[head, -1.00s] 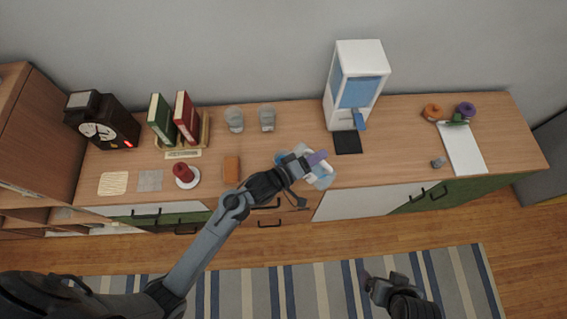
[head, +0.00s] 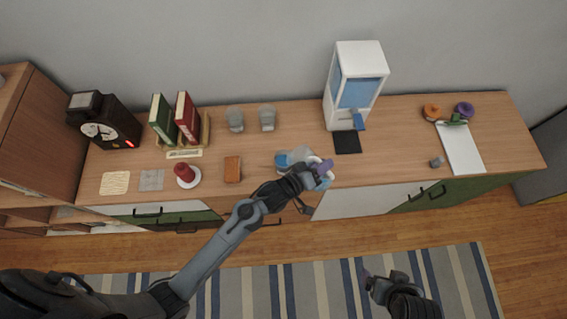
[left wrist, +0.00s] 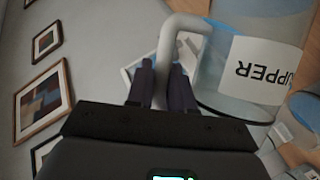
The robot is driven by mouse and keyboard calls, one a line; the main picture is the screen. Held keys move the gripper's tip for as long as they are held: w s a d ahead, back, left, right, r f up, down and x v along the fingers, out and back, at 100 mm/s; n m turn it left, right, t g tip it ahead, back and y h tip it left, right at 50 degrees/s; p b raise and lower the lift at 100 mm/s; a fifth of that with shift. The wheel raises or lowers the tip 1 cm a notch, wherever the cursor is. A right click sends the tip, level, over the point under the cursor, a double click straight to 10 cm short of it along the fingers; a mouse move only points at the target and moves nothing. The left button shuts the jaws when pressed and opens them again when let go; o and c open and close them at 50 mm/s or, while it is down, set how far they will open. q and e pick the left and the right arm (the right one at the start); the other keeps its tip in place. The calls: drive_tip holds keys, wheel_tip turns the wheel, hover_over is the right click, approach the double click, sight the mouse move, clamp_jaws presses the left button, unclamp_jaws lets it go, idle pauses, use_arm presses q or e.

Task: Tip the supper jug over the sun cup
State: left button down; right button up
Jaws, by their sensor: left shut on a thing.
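My left gripper (head: 318,172) is shut on the pale handle of the supper jug (head: 299,154), near the front edge of the cabinet top. In the left wrist view both fingers (left wrist: 161,85) close around the handle. The see-through jug (left wrist: 232,60) shows there with a white label, partly cut off and reading "UPPER" upside down. In the head view the jug leans to the left. A small blue thing (head: 281,161) shows at its left side; I cannot tell whether it is the sun cup. My right gripper (head: 379,286) hangs over the rug, apart from everything.
Two grey glasses (head: 235,120) (head: 267,118) stand at the back. A brown block (head: 232,169) and a red candle on a white saucer (head: 194,182) are to the left. A white dispenser (head: 360,62) stands behind right.

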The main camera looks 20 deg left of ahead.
use_arm(q)
drive_tip(key=d+r+m+y+p, duration=0.1)
drive_tip(key=p, duration=0.2)
drive_tip(key=d+r+m+p, duration=0.1)
drive_tip(key=r+m+p, duration=0.1)
drive_tip(key=p, duration=0.1)
drive_tip(key=shift+s+d+r+y, duration=0.2)
drive_tip(key=shift+d+y, duration=0.05)
drive_tip(key=shift+y, duration=0.15)
drive_tip(key=shift+d+m+y+p, duration=0.2)
drive_tip(key=shift+m+y+p, duration=0.1)
drive_tip(key=shift+p, duration=0.05)
drive_tip(key=shift+f, duration=0.1)
drive_tip(key=shift+d, duration=0.1)
